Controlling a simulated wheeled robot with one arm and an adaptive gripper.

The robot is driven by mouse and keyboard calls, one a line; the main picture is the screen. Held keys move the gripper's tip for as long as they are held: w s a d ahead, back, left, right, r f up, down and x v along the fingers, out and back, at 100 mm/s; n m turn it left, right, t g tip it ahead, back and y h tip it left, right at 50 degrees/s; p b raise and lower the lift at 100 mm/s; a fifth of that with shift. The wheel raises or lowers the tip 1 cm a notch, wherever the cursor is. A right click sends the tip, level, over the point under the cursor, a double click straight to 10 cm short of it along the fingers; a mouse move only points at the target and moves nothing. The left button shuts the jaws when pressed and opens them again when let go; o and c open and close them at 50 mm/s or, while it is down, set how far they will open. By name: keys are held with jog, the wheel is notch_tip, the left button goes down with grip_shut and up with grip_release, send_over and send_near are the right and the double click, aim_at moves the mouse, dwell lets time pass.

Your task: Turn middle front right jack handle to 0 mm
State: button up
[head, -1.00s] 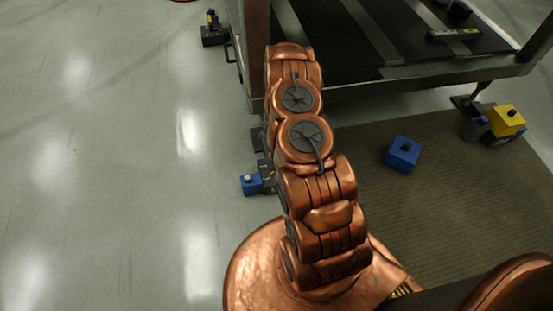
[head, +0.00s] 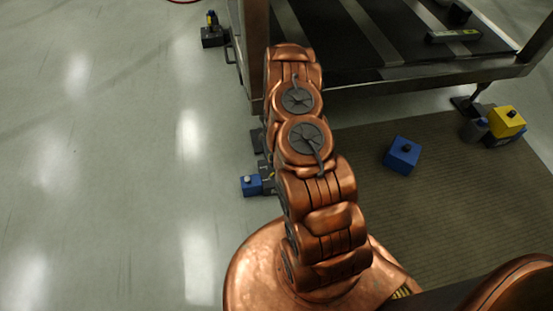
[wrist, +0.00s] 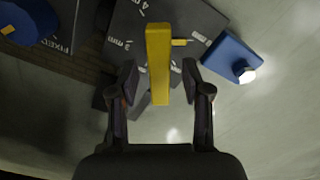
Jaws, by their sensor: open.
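In the wrist view a yellow jack handle (wrist: 158,75) stands over a dark dial plate (wrist: 185,15) with white marks. A "3 mm" label and a "4" are legible left of and above the handle. A short yellow pointer (wrist: 180,42) sticks out to the right, towards a white mark. My gripper (wrist: 159,66) is open, one finger on each side of the handle, with a visible gap on both sides. In the head view my arm hides the gripper, the handle and most of the jack.
A blue box with a white knob (wrist: 232,58) is beside the plate; it also shows in the head view (head: 251,185). A round blue part (wrist: 28,22) lies near a "FIXED" label. Another blue box (head: 402,155) rests on the mat (head: 440,220). The metal frame (head: 420,80) stands behind.

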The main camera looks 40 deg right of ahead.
jog(key=shift+r, duration=0.1)
notch_tip(320, 180, up, 12)
dwell(1.0)
dwell(0.4)
